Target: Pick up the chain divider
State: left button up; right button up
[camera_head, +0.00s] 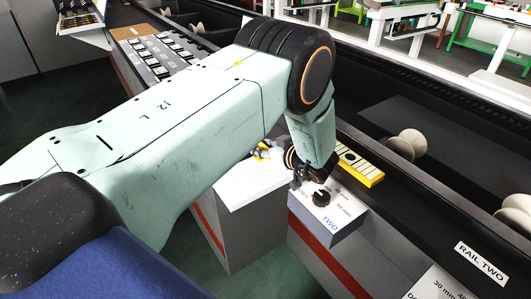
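My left arm reaches across from the left, and its black gripper (300,172) points down beside the grey box labelled TWO. The gripper's fingers are small and dark, so I cannot tell whether they are open or shut. A yellow-edged bar with dark slots (360,167) lies just right of the gripper, partly behind my arm. A small yellow and grey object (264,152) shows left of the gripper at the white surface, partly hidden by my arm. I cannot tell for sure which of these is the chain divider. My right gripper is out of view.
The grey box (330,222) carries a black knob (321,198) with millimetre marks, close below the gripper. A white-topped stand (240,190) is to its left. A dark rail with pale rollers (408,144) and a RAIL TWO label (481,263) runs along the right.

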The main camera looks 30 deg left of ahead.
pick_arm(q)
jog(key=shift+d+r, duration=0.1)
jog(key=shift+c, duration=0.2)
jog(key=shift+c, duration=0.8)
jog(key=c, duration=0.6)
grip_shut()
